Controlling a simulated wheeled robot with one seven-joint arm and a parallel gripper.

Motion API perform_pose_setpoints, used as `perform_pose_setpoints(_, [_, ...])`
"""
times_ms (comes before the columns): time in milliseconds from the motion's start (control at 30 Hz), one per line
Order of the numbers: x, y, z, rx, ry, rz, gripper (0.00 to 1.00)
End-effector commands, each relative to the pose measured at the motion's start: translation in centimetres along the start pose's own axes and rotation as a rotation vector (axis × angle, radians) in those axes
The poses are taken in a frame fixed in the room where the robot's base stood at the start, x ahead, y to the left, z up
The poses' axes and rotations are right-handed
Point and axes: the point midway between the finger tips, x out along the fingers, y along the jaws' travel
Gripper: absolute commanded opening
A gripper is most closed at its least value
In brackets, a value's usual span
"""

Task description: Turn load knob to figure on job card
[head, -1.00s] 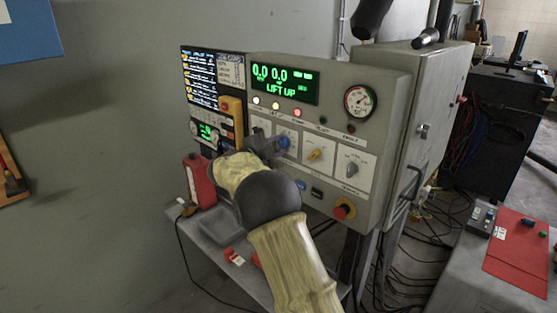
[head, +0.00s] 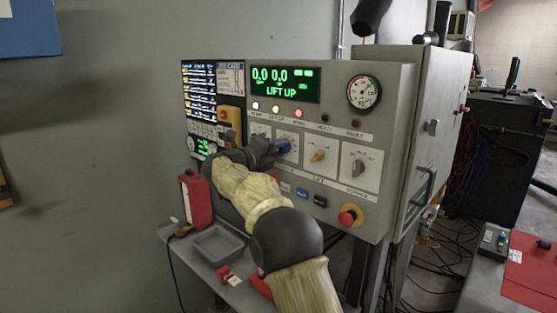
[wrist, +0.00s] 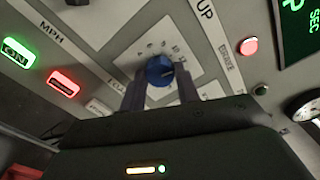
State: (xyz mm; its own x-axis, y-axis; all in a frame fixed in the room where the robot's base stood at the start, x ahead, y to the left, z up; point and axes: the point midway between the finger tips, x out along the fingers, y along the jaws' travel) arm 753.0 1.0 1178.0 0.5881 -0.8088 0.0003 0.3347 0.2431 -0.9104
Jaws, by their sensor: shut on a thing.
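The load knob is the blue knob (head: 284,146) on a white plate in the upper row of the grey panel. My gripper (head: 272,149) reaches it from the left in the head view. In the wrist view one finger stands on each side of the blue knob (wrist: 160,70), shut on it. The scale figures around it show in part, too small to read surely. The job card (head: 231,78) is a pale sheet left of the green display (head: 284,85), its writing unreadable here. The display reads 0.0 0.0 and LIFT UP.
A yellow knob (head: 318,156) and a grey knob (head: 358,168) sit to the right of the blue one. A red stop button (head: 347,218) is below. A red bottle (head: 195,199) and a grey tray (head: 216,243) stand on the shelf under the panel.

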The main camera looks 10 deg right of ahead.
Motion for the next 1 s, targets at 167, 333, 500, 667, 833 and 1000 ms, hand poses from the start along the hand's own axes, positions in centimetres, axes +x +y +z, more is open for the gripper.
perform_pose_setpoints(167, [-0.02, 0.35, -0.12, 0.068, 0.002, 0.003, 0.09])
perform_pose_setpoints(333, [-0.03, 0.26, -0.07, 0.094, 0.002, 0.003, 0.09])
perform_pose_setpoints(500, [-0.03, 0.22, -0.04, 0.097, 0.002, 0.003, 0.09])
perform_pose_setpoints(667, [-0.03, 0.23, -0.05, 0.096, 0.002, 0.003, 0.09])
perform_pose_setpoints(833, [-0.02, 0.18, -0.04, 0.096, 0.002, 0.002, 0.53])
perform_pose_setpoints(1000, [0.0, 0.1, -0.03, 0.097, 0.001, 0.001, 0.53])
